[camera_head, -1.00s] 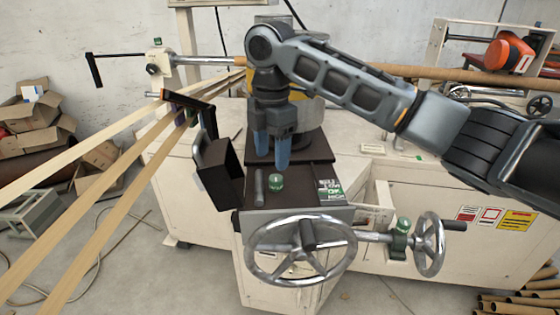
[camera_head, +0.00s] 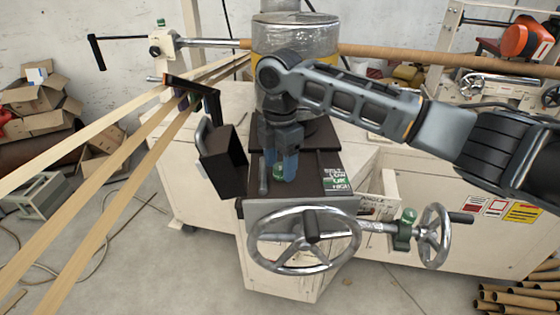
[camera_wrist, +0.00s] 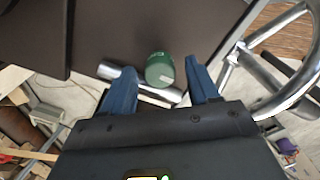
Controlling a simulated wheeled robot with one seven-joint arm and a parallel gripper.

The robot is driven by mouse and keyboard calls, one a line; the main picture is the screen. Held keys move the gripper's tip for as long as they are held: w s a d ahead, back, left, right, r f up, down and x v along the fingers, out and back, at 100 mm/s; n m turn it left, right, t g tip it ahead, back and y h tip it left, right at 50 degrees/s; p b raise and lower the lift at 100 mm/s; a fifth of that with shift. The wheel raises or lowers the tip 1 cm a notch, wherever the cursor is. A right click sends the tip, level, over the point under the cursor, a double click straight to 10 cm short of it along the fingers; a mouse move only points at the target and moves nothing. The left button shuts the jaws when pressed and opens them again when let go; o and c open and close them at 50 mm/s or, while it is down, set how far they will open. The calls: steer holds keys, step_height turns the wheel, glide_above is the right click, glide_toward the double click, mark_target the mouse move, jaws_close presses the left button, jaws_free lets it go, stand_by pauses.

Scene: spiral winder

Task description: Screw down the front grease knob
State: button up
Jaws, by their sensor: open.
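A green grease knob (camera_head: 278,173) stands on the dark top plate of the machine, just behind the large handwheel. In the wrist view the same green knob (camera_wrist: 160,69) is seen between the two blue fingers. My gripper (camera_head: 280,167) points down at the plate with its fingers apart on either side of the knob. In the wrist view my gripper (camera_wrist: 158,78) is open, with gaps showing between the knob and the fingers. The fingers partly hide the knob in the head view. I cannot tell whether the fingertips are at its full depth.
A large chrome handwheel (camera_head: 262,262) is in front. A second green knob (camera_head: 408,216) sits by the smaller handwheel (camera_head: 434,236) at right. A dark box (camera_head: 222,150) stands left of my gripper.

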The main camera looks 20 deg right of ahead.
steer(key=shift+c, duration=0.2)
steer(key=c, duration=1)
